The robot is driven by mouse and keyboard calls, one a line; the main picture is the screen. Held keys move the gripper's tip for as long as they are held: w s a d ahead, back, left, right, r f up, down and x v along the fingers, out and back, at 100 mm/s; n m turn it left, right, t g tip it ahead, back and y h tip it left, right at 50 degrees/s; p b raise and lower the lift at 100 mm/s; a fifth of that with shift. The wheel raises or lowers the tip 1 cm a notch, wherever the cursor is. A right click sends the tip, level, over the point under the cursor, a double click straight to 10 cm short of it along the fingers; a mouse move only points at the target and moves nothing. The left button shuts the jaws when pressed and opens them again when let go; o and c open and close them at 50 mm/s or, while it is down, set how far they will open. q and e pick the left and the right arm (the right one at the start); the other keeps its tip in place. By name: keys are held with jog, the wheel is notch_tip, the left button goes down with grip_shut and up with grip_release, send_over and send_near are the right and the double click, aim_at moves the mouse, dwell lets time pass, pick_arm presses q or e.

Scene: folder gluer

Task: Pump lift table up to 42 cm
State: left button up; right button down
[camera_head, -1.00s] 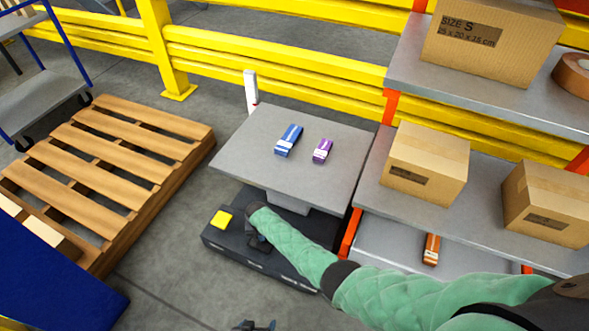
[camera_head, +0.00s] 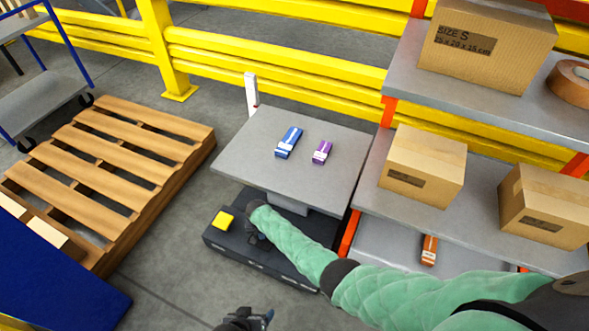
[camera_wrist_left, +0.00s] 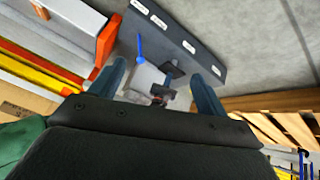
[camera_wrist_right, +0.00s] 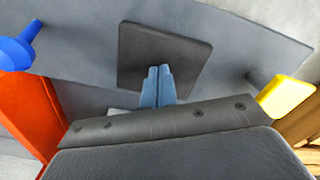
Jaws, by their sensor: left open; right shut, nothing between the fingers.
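The lift table has a flat grey top (camera_head: 245,165) above a dark base (camera_head: 225,247). A blue box (camera_head: 288,142) and a purple box (camera_head: 322,152) lie on it. A black square pad (camera_wrist_right: 135,45) on the base lies right at my right gripper's fingertips in the right wrist view; I cannot tell whether they press it. My right gripper (camera_wrist_right: 157,80) is shut and empty. A yellow pad (camera_head: 222,220) and a blue part (camera_wrist_right: 18,52) flank the black pad. My left gripper (camera_wrist_left: 160,85) is open and empty, in front of the base, at the bottom of the head view (camera_head: 257,318).
A white post (camera_head: 251,92) with a red mark stands behind the table top. A wooden pallet (camera_head: 110,155) is at left, a shelf rack (camera_head: 450,200) with cartons at right. A yellow barrier (camera_head: 270,62) runs behind.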

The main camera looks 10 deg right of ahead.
notch_tip(320, 180, up, 4)
jog(key=p, duration=0.3)
jog(key=shift+f+p, duration=0.15)
jog(key=shift+p, duration=0.15)
pick_arm(q)
jog(key=s+a+r+g+p, duration=0.1)
jog(key=a+r, duration=0.1)
jog(key=r, duration=0.8)
jog(key=s+a+r+g+y+p, duration=0.1)
jog(key=a+r, duration=0.1)
jog(key=r, duration=0.8)
jog(key=shift+s+g, duration=0.15)
jog(key=shift+g, duration=0.15)
pick_arm(e)
jog(key=shift+r, duration=1.2)
jog(key=shift+f, duration=0.1)
